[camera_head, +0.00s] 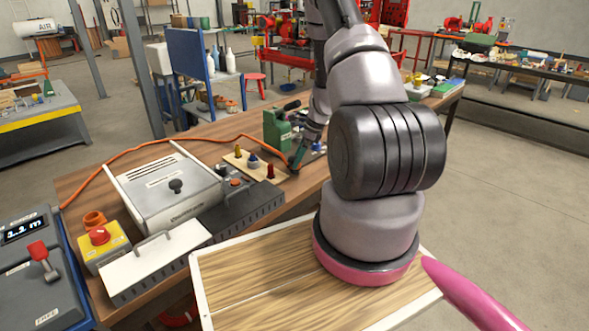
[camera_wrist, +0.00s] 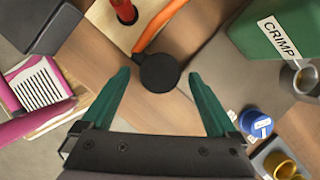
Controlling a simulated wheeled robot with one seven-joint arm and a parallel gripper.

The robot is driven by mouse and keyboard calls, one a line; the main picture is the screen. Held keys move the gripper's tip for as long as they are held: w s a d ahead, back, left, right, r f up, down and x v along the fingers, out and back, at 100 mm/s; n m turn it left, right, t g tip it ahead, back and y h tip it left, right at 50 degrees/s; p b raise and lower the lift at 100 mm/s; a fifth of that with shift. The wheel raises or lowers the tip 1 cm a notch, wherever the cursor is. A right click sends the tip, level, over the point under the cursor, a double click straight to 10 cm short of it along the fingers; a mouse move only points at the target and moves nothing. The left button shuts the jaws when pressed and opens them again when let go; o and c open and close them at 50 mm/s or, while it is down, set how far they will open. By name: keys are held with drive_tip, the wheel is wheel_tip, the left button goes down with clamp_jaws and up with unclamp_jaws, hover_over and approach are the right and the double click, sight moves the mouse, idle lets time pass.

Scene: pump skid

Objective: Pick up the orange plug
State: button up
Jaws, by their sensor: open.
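An orange cable (camera_head: 215,138) runs across the bench in the head view. In the wrist view the orange cable (camera_wrist: 158,24) ends at a round black piece (camera_wrist: 160,73), which lies between my fingertips. An orange cylindrical piece (camera_head: 95,219) stands behind the yellow box at the left; I cannot tell which of these is the plug. My gripper (camera_wrist: 158,76) is open, with green fingers either side of the black piece; I see no contact. In the head view my gripper (camera_head: 294,164) is low over the bench, partly hidden by my arm.
A grey hinged box (camera_head: 168,190) takes up the left bench.

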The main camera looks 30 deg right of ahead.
drive_tip(key=shift+x, duration=1.1)
clamp_jaws()
wheel_tip(320, 180, up, 10)
